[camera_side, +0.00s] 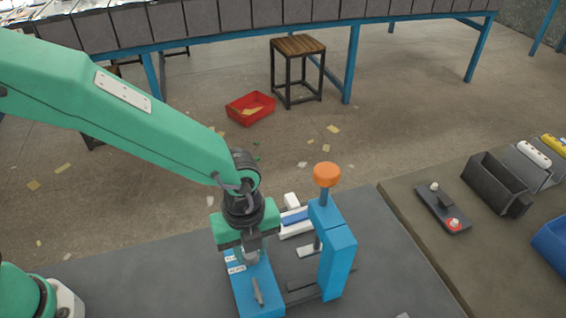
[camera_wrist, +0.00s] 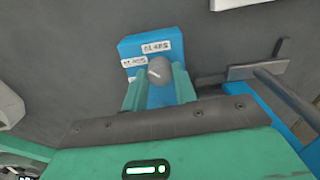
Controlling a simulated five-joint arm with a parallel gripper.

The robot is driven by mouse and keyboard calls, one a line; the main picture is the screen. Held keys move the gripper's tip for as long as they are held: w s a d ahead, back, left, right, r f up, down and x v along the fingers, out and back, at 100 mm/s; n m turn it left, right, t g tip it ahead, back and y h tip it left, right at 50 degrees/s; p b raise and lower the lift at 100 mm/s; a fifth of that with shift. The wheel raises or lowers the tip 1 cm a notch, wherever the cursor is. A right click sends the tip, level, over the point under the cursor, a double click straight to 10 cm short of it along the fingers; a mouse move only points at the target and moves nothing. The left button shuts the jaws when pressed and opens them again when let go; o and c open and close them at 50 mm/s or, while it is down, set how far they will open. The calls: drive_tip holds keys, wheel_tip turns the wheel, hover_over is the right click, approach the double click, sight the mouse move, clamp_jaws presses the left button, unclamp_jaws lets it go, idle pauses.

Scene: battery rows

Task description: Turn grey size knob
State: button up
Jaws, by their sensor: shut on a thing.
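The grey size knob (camera_wrist: 159,70) is round with a pale pointer line, on a blue panel (camera_wrist: 138,44) with white labels in the wrist view. My gripper (camera_wrist: 159,88) has its two green fingers on either side of the knob, shut on it. In the side view my gripper (camera_side: 250,256) points down at the blue panel (camera_side: 258,298), and the knob (camera_side: 251,257) is mostly hidden between the fingers. A grey lever-like piece (camera_side: 258,291) is on the panel just in front of it.
A blue press frame with an orange top knob (camera_side: 327,174) stands close to the right of my gripper. White and blue parts (camera_side: 294,220) lie behind it. A black bin (camera_side: 494,185) and a small switch box (camera_side: 442,207) are on the right bench.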

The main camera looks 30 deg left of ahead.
drive_tip(key=n, duration=0.7)
drive_tip(key=shift+r, duration=0.1)
drive_tip(key=n, duration=0.7)
idle(0.4)
drive_tip(key=o, duration=1)
drive_tip(key=shift+c, duration=0.2)
drive_tip(key=shift+r, duration=0.1)
drive_tip(key=shift+r, duration=3.8)
